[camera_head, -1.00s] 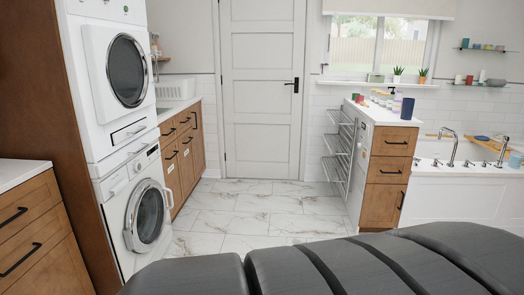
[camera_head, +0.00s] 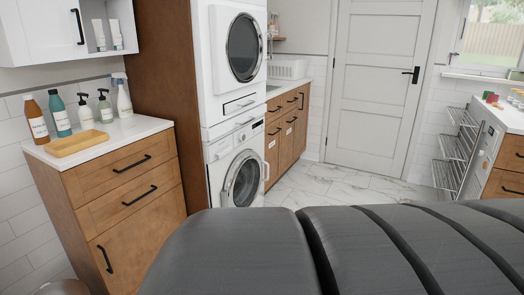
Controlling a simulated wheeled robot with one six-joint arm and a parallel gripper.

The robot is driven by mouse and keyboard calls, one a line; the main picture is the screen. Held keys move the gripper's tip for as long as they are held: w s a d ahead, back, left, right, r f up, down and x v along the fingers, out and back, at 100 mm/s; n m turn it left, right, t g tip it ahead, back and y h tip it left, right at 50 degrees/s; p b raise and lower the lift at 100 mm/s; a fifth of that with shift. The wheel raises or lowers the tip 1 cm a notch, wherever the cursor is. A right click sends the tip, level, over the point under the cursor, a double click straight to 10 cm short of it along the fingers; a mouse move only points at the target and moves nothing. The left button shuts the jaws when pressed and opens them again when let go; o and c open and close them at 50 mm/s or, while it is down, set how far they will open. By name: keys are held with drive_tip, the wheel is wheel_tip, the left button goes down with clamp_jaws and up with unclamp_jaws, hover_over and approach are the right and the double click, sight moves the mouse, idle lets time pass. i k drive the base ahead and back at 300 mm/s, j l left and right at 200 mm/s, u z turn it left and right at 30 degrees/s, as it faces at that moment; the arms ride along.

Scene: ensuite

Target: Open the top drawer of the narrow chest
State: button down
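A wooden chest (camera_head: 84,189) with a white top stands at the left. It has two drawers above a taller front, each with a black handle. Its top drawer (camera_head: 122,165) looks shut. A second wooden drawer unit (camera_head: 509,164) is partly cut off at the right edge; its upper drawer front (camera_head: 513,150) shows only in part. I cannot tell from the picture alone which one is the narrow chest. My gripper is not in view. A dark ribbed part of my own arm covers the lower middle and right.
Bottles and a wooden tray (camera_head: 82,144) stand on the left chest. A tall wooden panel (camera_head: 163,70) and stacked laundry machines (camera_head: 238,165) stand right of it. A closed white door (camera_head: 380,85) is at the back. Marble floor (camera_head: 345,186) is clear before it. Wire racks (camera_head: 457,145) project at right.

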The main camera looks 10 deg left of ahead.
sight(84, 182)
drive_tip(key=u, duration=1.3)
drive_tip(key=i+l, duration=0.2)
drive_tip(key=i, duration=0.15)
drive_tip(key=i+l+z, duration=0.1)
drive_tip(key=i, duration=0.3)
drive_tip(key=i+l+z, duration=0.1)
drive_tip(key=i+l, duration=0.15)
drive_tip(key=i, duration=0.15)
